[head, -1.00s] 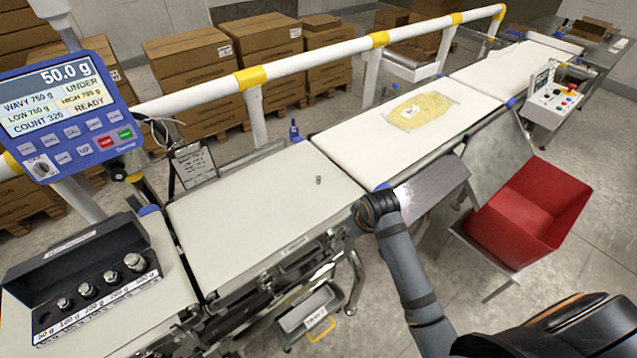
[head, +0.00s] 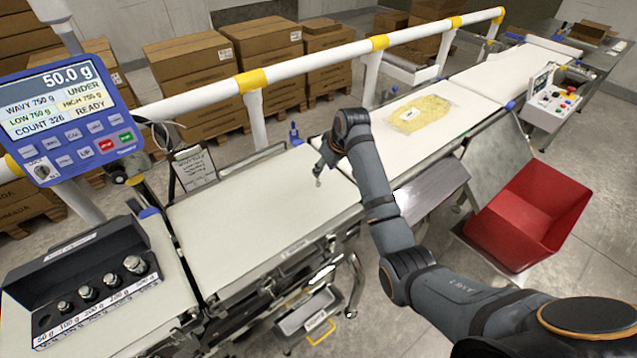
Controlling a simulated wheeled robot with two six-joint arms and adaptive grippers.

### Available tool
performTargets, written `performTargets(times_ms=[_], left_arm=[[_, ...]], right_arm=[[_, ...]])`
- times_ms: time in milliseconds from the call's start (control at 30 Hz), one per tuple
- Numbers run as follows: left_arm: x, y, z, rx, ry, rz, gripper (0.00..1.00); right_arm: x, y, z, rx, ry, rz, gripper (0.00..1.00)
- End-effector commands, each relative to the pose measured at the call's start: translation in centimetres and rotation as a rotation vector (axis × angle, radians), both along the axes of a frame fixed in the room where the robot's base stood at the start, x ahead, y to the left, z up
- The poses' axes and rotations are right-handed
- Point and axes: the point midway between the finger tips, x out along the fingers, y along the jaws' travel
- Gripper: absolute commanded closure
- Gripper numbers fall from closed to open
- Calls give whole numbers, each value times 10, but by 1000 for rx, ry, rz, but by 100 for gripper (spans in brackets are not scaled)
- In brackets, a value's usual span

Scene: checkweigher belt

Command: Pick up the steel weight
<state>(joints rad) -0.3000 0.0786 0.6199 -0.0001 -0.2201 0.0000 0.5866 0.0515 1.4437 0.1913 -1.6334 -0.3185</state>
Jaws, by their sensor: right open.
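A small steel weight (head: 318,184) stands on the white weighing belt (head: 245,220), near its far right part. My right gripper (head: 318,174) is open and points down right at the weight, with its fingertips around or just above it; I cannot tell whether they touch it. The weight is small and partly hidden by the fingers. The blue display (head: 65,112) reads 50.0 g. My left gripper is not in view.
A dark case (head: 85,262) with several steel weights stands at the left; its 50 g slot looks empty. A yellow bag (head: 420,112) lies on the belt beyond. A white rail (head: 310,62) runs behind. A red bin (head: 530,212) stands at the right.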

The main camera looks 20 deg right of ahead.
Motion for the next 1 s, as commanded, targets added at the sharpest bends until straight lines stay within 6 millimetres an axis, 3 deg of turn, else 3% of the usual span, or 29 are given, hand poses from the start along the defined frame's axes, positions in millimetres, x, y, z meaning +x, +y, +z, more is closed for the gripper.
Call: performTargets(times_ms=[167, 400, 667, 933, 1000], left_arm=[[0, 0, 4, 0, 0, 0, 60], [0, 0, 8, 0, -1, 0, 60], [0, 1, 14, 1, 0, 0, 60], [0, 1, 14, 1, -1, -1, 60], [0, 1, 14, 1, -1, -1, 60]], right_arm=[[10, 4, -24, 1, 1, -1, 58], [14, 4, -34, 1, 2, -1, 58], [28, 7, -72, 0, 1, -1, 58], [30, 7, -77, -1, -1, 0, 58], [30, 7, -77, 0, -1, -1, 67]])
